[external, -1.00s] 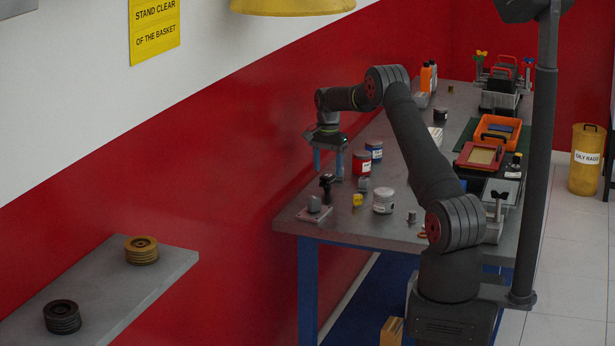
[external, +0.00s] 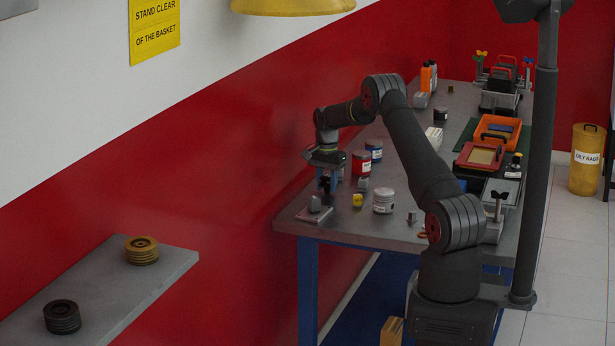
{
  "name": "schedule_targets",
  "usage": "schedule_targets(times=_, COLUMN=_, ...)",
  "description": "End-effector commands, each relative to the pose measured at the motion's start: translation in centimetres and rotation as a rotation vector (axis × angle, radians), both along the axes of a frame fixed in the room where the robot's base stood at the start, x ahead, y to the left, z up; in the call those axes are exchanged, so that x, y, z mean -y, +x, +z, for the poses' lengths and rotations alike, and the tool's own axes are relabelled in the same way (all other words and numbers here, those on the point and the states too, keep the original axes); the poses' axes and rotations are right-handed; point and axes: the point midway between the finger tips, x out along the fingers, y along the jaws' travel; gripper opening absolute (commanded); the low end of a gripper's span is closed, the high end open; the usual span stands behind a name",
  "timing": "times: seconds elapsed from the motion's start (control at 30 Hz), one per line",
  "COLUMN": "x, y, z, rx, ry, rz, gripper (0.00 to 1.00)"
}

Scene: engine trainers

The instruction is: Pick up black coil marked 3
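A black ribbed coil (external: 62,317) lies flat on the grey wall shelf at the lower left. No number on it can be read. A brown-yellow coil (external: 141,251) of similar form lies farther back on the same shelf. My gripper (external: 327,186) is far from both coils, over the near left corner of the workbench.
The grey shelf (external: 105,300) is clear around the coils. A gap separates it from the workbench (external: 335,229). Near my gripper stand a red can (external: 361,164), a blue can (external: 374,150), a white can (external: 384,201) and a small yellow piece (external: 358,200). A yellow lamp (external: 292,7) hangs above.

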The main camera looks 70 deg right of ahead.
Motion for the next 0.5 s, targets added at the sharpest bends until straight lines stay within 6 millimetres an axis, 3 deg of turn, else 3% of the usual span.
schedule_targets(times=0.07, x=0.0, y=0.0, z=0.0, rx=0.000, ry=0.000, rz=0.000, gripper=0.06)
schedule_targets(times=0.33, x=0.0, y=0.0, z=0.2, rx=0.001, ry=-0.001, rz=0.000, gripper=0.06)
schedule_targets(times=0.5, x=0.1, y=0.1, z=1.4, rx=0.002, ry=-0.002, rz=0.000, gripper=0.06)
